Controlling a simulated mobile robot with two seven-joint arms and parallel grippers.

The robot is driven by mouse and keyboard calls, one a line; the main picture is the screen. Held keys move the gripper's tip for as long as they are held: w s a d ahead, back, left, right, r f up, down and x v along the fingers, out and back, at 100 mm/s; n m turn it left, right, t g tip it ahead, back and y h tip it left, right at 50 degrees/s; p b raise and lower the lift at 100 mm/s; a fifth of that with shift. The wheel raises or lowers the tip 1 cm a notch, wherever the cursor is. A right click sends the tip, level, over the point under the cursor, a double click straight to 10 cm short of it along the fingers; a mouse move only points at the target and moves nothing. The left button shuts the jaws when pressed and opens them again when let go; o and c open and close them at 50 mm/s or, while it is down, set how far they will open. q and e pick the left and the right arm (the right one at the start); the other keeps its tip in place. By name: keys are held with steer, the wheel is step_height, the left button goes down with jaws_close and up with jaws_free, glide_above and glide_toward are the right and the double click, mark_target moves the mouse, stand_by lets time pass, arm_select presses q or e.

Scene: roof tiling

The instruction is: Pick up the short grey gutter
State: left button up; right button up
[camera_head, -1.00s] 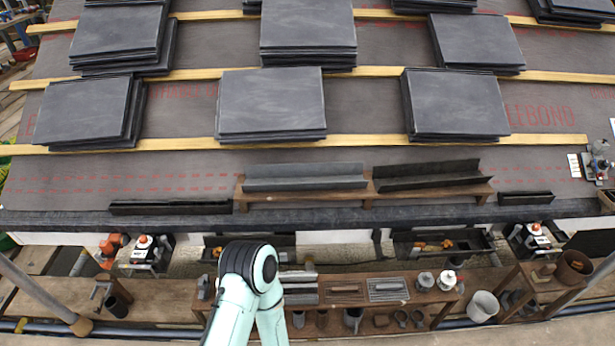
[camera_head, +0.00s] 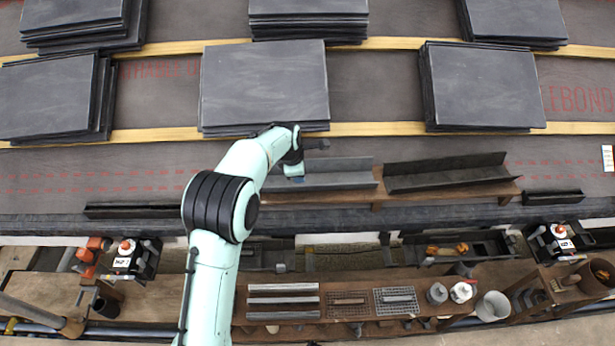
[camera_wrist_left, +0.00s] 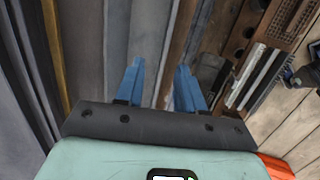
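The grey gutter (camera_head: 345,178) is a light grey, open channel lying lengthwise on a wooden plank (camera_head: 391,194) near the roof's lower edge. My left gripper (camera_head: 296,178) is over its left end, which the hand partly hides. In the left wrist view the blue fingers (camera_wrist_left: 157,88) are apart, with the grey channel (camera_wrist_left: 151,40) running between and beyond them. I cannot tell whether they touch it. A darker, longer-looking gutter (camera_head: 446,176) lies on the plank to the right. My right gripper is not in view.
Slate stacks (camera_head: 265,85) rest on wooden battens (camera_head: 375,129) behind the gutter. Short dark pieces (camera_head: 132,211) lie at the roof edge on both sides. Below stands a bench (camera_head: 340,319) with strips, grids and pots. Bare membrane (camera_head: 385,148) lies above the gutters.

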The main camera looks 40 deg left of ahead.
mark_target(305, 187)
arm_select(q)
steer(key=b+x, duration=0.1)
steer(key=x, duration=0.5)
steer(key=shift+d+f+b, duration=0.1)
steer(key=shift+f+b, duration=0.2)
steer(key=shift+f, duration=0.1)
steer(key=x, duration=0.1)
steer(key=b+x, duration=0.1)
steer(key=x, duration=0.1)
steer(key=shift+s+d+f, duration=0.15)
steer(key=shift+d+f, duration=0.1)
steer(key=shift+f, duration=0.15)
steer(key=shift+w+f+b, duration=0.2)
steer(key=shift+f+b, duration=0.15)
steer(key=shift+f, duration=0.1)
steer(key=shift+w+f, duration=0.1)
steer(key=shift+f, duration=0.05)
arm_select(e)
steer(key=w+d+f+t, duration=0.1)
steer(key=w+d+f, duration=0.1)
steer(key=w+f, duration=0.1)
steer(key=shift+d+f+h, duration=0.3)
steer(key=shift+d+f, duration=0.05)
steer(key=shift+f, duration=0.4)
arm_select(q)
jaws_close()
